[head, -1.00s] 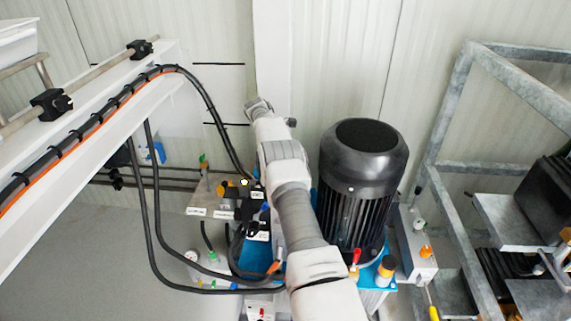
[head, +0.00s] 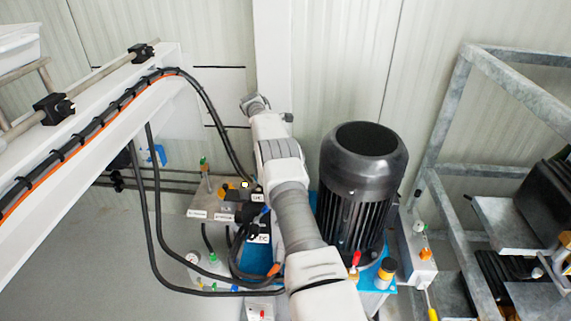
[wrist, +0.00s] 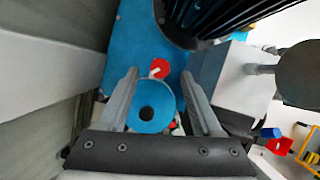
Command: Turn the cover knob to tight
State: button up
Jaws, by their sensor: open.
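In the wrist view a small red round part (wrist: 160,68) with a pale bar across it sits on the blue pump surface (wrist: 125,60). It may be the cover knob, but I cannot tell for sure. A blue disc (wrist: 148,119) with a dark round centre shows nearer, between the fingers. My gripper (wrist: 159,74) is open, with one finger on each side of the disc and the tips near the level of the red part. I cannot tell whether anything touches. No tight mark is readable. My arm hides the gripper in the head view.
A large black finned motor (head: 362,185) stands right of my arm. Black hoses (head: 152,220) hang at the left below a white beam (head: 95,130). A grey metal frame (head: 445,150) stands at the right.

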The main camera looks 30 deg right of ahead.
jog(key=p+v, duration=0.3)
jog(key=v, duration=0.6)
jog(key=shift+p, duration=0.4)
